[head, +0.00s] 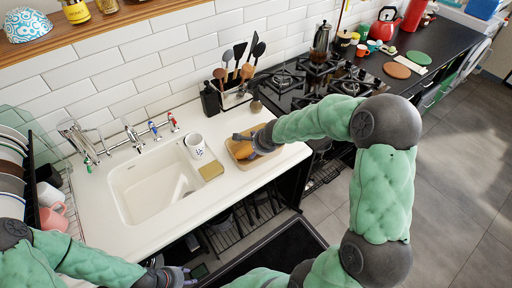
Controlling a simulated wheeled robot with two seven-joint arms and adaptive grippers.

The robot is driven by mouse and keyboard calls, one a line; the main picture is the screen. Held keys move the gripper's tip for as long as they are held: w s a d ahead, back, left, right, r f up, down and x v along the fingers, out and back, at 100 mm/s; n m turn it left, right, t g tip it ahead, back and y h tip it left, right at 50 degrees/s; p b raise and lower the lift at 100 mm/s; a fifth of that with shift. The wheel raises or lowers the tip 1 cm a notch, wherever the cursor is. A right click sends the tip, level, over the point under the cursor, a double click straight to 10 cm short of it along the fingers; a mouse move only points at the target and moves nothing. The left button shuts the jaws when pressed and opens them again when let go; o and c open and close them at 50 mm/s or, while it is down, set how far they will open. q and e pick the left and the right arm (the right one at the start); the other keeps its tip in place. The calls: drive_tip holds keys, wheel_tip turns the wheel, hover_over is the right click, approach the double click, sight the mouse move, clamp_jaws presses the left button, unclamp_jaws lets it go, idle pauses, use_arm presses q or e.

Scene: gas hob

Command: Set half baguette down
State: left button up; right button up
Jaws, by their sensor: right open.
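The half baguette (243,151) is a small golden-brown piece on a wooden board (232,157) at the right end of the white counter. My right gripper (247,142) is over the board, right at the bread, and hides part of it. Its jaws are open; I cannot tell whether a finger still touches the bread. My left gripper (187,275) is low at the bottom of the view, in front of the counter and away from the bread. Its fingers are too small and dark to tell whether they are open.
A white sink (150,190) lies left of the board, with a patterned mug (195,146) and a yellowish sponge (211,170) between. A utensil holder (234,96) stands behind the board. The black gas hob (300,85) is to the right. A dish rack (45,170) stands far left.

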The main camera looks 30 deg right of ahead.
drive_tip(key=p+v, duration=0.2)
drive_tip(key=v, duration=0.5)
drive_tip(key=shift+r+p, duration=0.15)
drive_tip(key=shift+p, duration=0.15)
drive_tip(key=shift+s, duration=0.15)
